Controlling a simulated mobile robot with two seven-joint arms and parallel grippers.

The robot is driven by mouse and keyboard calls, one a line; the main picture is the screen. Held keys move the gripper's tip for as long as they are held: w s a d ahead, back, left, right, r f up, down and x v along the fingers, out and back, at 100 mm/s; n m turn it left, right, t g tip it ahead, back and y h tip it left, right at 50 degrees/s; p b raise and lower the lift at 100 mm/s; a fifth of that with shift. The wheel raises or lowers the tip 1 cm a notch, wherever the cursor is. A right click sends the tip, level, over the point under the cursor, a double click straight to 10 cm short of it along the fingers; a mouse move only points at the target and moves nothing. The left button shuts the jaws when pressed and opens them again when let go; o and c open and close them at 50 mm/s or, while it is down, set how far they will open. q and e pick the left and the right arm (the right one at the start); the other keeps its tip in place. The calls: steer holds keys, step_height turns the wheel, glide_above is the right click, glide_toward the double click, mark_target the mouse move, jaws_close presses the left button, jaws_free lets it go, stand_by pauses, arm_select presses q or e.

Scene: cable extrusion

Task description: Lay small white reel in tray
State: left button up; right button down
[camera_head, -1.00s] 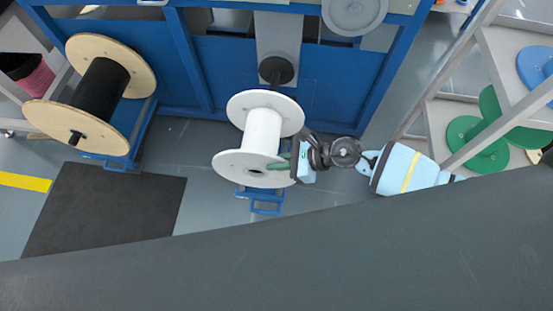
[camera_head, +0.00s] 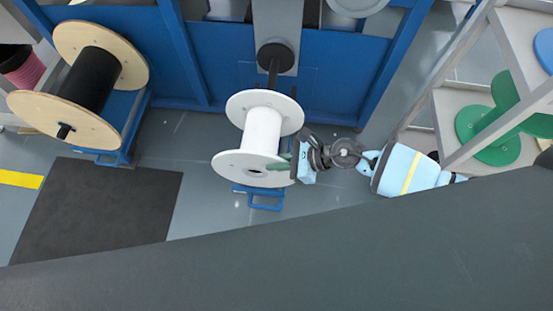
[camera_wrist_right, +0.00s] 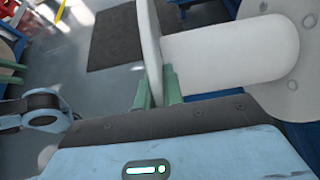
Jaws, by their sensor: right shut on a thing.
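The white reel (camera_head: 263,132) has a thick white core between two round flanges. It stands in the middle of the head view in front of a blue frame. My right gripper (camera_head: 287,161) reaches it from the right. Its green fingers are shut on the rim of the near flange, as the right wrist view also shows (camera_wrist_right: 160,88). A dark shaft (camera_head: 273,72) runs from a black disc toward the far flange; whether it touches the reel cannot be told. My left gripper is not seen in the head view. I cannot make out a tray.
A wooden reel with a black core (camera_head: 92,80) stands at the left on a blue stand. A dark mat (camera_head: 98,215) lies on the floor. A low blue bracket (camera_head: 264,203) sits below the reel. A shelf with green discs (camera_head: 487,135) stands at the right.

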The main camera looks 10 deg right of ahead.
steer(key=shift+f+b, duration=0.9)
steer(key=shift+f, duration=0.2)
steer(key=shift+w, duration=0.1)
steer(key=shift+s+f, duration=0.2)
steer(key=shift+f, duration=0.2)
steer(key=c, duration=1.5)
jaws_free()
steer(key=shift+w, duration=0.1)
steer(key=shift+o, duration=0.2)
steer(key=shift+f, duration=0.1)
steer(key=v, duration=0.6)
steer(key=shift+d, duration=0.2)
steer(key=shift+s+d+r, duration=0.25)
steer(key=shift+d+r, duration=0.25)
steer(key=shift+r, duration=0.05)
